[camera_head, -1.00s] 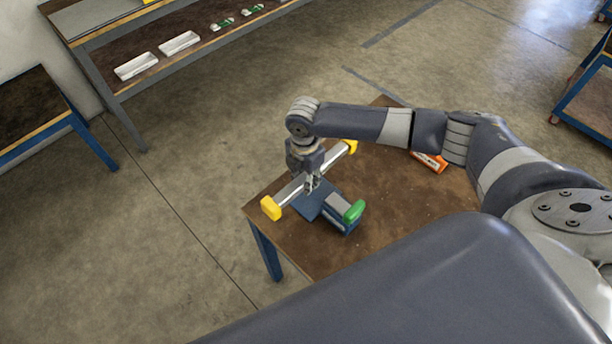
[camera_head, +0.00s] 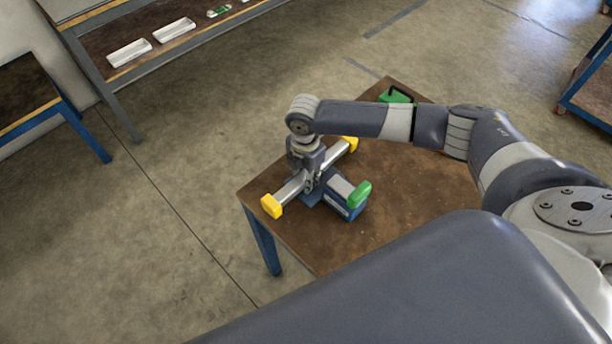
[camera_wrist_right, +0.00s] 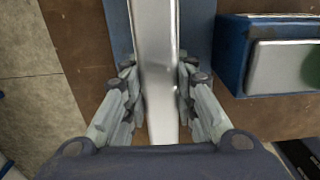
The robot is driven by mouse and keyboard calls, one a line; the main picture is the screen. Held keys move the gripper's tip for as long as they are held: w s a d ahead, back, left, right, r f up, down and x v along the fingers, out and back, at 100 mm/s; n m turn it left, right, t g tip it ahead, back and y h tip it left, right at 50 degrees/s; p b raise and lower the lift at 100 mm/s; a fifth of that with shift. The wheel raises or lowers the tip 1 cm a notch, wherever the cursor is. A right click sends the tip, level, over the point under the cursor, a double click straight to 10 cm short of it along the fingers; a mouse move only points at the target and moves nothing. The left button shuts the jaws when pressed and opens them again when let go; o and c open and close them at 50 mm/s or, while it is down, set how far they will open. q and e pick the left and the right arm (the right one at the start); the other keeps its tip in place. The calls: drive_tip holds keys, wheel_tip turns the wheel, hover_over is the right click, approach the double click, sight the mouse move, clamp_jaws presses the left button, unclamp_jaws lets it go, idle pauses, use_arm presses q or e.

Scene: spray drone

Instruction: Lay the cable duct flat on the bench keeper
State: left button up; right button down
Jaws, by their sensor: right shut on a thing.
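The cable duct, a silver bar (camera_head: 290,192) with yellow end caps, is held across the near left part of the bench. My right gripper (camera_head: 310,184) points down and is shut on its middle. In the right wrist view the duct (camera_wrist_right: 156,50) runs lengthwise between the fingers (camera_wrist_right: 159,88). A flat blue piece (camera_wrist_right: 201,40), seemingly the bench keeper, shows on both sides beneath the duct; in the head view it (camera_head: 312,196) is mostly covered by gripper and duct. I cannot tell whether the duct touches it. My left gripper is out of view.
A blue block with a silver top (camera_head: 342,192) and a green end (camera_head: 360,194) stands just right of the duct. A green item (camera_head: 396,96) lies at the bench's far end, behind my arm. The bench's (camera_head: 400,210) right half is clear.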

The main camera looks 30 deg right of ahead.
drive_tip(key=shift+f, duration=0.35)
idle(0.4)
drive_tip(key=shift+s+f, duration=0.15)
drive_tip(key=shift+s, duration=0.05)
